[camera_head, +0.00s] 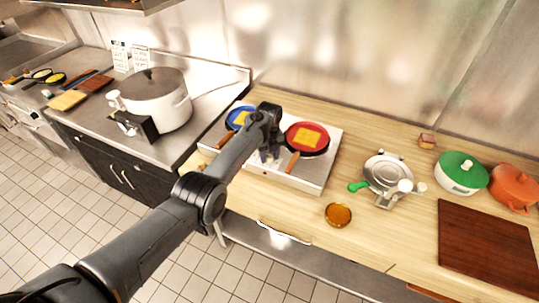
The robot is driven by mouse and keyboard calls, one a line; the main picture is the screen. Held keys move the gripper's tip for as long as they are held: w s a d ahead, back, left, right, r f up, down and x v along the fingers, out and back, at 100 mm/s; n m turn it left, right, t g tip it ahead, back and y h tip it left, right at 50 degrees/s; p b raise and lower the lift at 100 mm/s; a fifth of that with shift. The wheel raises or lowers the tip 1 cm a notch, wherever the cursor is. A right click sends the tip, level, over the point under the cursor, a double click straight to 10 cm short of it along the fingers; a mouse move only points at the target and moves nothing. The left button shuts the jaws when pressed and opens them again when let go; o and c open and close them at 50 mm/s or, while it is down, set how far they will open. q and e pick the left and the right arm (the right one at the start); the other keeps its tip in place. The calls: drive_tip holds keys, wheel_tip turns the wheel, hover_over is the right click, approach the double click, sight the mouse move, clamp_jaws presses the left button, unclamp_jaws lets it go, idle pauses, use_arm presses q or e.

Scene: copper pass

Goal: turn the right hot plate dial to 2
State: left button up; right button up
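The hot plate (328,160) is a flat silver unit on the wooden counter. A blue pan (234,112) with a yellow square in it stands on its left side. A red pan (294,129) with a yellow-orange square in it stands on its right side, its brown handle pointing to the front. My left gripper (267,157) points down over the middle of the hot plate, between the two pans, near the front edge. Its fingers are small and partly hidden by my arm, so I cannot tell how far apart they are. The right dial cannot be made out. My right gripper is out of view.
A large lidded pot (156,100) stands on the left. To the right are a silver pan (384,170) with a green handle, an amber dish (338,215), a green-lidded pot (461,172), an orange pot (516,184) and a dark board (485,245).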

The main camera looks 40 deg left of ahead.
use_arm(q)
drive_tip(key=c, duration=0.7)
